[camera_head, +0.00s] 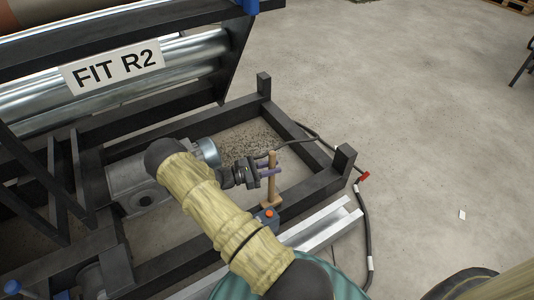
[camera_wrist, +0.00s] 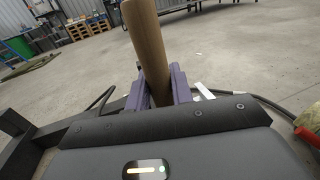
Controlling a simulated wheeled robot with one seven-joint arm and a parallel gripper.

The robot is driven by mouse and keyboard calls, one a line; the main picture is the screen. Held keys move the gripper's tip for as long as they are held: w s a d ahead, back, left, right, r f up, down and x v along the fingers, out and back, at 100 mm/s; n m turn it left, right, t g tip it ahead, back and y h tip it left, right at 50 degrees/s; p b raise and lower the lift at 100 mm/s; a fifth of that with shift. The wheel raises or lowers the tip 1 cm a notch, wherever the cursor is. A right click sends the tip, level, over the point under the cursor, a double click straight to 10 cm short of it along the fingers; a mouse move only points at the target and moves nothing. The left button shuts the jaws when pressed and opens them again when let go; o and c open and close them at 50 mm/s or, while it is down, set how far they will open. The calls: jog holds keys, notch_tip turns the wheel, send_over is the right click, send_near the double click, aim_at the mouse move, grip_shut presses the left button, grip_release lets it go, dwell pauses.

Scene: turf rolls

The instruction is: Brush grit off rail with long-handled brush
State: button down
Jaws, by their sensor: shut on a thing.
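My gripper (camera_head: 270,171) is shut on the upright wooden handle of the brush (camera_head: 271,188). Its purple fingers (camera_wrist: 159,90) clasp the brown handle (camera_wrist: 146,45) from both sides in the wrist view. The handle stands nearly vertical and leans slightly in the wrist view. The brush's lower end is a small wooden block near the dark frame bar; its bristles do not show clearly. A silver metal rail (camera_head: 322,228) lies in front of the frame, to the lower right of the brush. I cannot tell whether the brush touches anything below.
A dark steel frame (camera_head: 318,190) surrounds the brush and a grey motor (camera_head: 138,180). Speckled grit (camera_head: 245,140) lies inside the frame. A box with an orange button (camera_head: 268,214) sits beside the brush. A black cable (camera_head: 362,210) trails at right.

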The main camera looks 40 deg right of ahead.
notch_tip(320, 180, up, 8)
jog(key=a+p, duration=0.1)
jog(key=p, duration=0.5)
jog(key=shift+a+p, duration=0.15)
jog(key=shift+p, duration=0.15)
jog(key=shift+r, duration=0.15)
